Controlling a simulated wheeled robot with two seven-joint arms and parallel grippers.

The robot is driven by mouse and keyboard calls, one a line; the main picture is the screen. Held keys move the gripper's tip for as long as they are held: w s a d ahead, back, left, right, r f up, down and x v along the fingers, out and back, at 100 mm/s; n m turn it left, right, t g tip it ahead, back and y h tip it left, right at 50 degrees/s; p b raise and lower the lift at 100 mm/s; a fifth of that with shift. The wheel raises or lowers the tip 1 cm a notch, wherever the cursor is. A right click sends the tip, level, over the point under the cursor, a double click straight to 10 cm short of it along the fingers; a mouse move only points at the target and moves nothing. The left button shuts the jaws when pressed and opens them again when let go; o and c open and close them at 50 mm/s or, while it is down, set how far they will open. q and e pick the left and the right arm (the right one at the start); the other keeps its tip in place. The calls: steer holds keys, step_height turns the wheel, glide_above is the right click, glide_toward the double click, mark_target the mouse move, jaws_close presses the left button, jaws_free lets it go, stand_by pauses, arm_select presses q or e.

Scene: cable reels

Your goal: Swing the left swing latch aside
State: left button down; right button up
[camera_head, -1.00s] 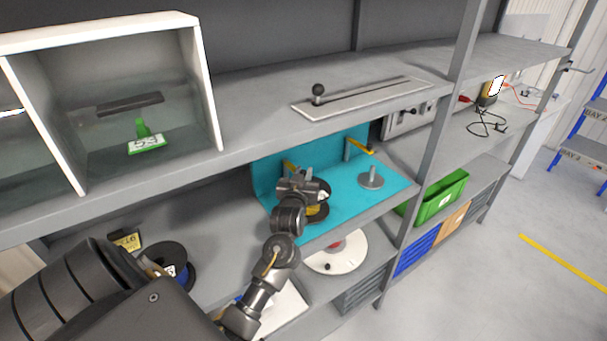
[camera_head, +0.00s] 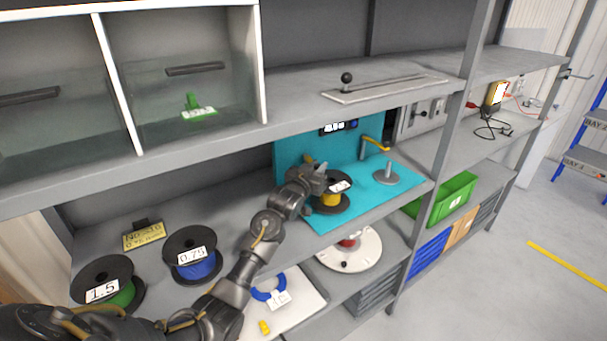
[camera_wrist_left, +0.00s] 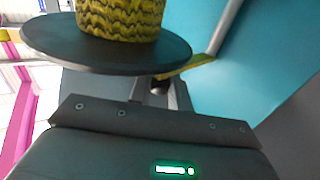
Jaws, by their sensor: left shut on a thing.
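The left swing latch (camera_head: 309,160) is a yellow bar at the back of the turquoise stand, mostly hidden behind my gripper in the head view. My left gripper (camera_head: 320,177) is at the left of the yellow-wound reel (camera_head: 330,200). In the left wrist view the latch's yellow bar (camera_wrist_left: 198,66) runs to the fingertips (camera_wrist_left: 160,88), which are shut on it. The reel's dark flange (camera_wrist_left: 105,55) is close above the fingers there. A second yellow latch (camera_head: 376,144) stands on a post to the right, above an empty spindle (camera_head: 387,175). My right gripper is out of view.
The upper shelf (camera_head: 300,105) overhangs the stand. Reels with blue (camera_head: 193,256) and green (camera_head: 110,284) windings stand at left. A white turntable (camera_head: 350,250) is below the stand. A green bin (camera_head: 452,197) is at right.

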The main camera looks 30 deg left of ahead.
arm_select(q)
steer(key=c, duration=1.5)
jaws_free()
steer(key=shift+o, duration=0.8)
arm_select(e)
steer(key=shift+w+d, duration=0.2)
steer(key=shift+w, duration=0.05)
arm_select(q)
steer(key=shift+s, duration=0.1)
